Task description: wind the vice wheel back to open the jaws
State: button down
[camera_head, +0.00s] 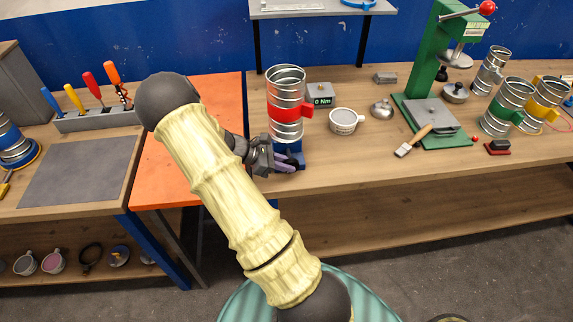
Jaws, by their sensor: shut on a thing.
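The blue vice (293,149) stands at the front edge of the wooden bench. A spiral metal duct (286,85) with a red band (287,111) stands upright at the vice; its lower end and the vice jaws are partly hidden. My gripper (288,164) reaches in from the left, low at the vice's front, and is shut on the vice wheel (294,161). The wheel is small, dark and mostly covered by the fingers, so its turn cannot be read.
A grey box with a "0 Nm" display (322,100) sits behind the vice. A white tub (345,121) stands to its right. A green press (440,110), a brush (412,140) and more ducts (508,107) are further right. An orange bench top (165,180) lies left.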

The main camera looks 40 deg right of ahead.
jog(key=g+h, duration=0.1)
jog(key=h, duration=0.1)
jog(key=f+g+h+b, duration=0.1)
jog(key=h, duration=0.1)
jog(key=shift+w+a+g+b, duration=0.2)
jog(key=shift+g+b, duration=0.1)
jog(key=shift+g+h, duration=0.4)
jog(key=shift+h, duration=0.4)
jog(key=shift+b, duration=0.3)
jog(key=c, duration=1.4)
grip_release()
jog(key=shift+o, duration=0.2)
notch_tip(320, 180, up, 10)
jog(key=shift+f+b, duration=0.1)
jog(key=shift+b, duration=0.4)
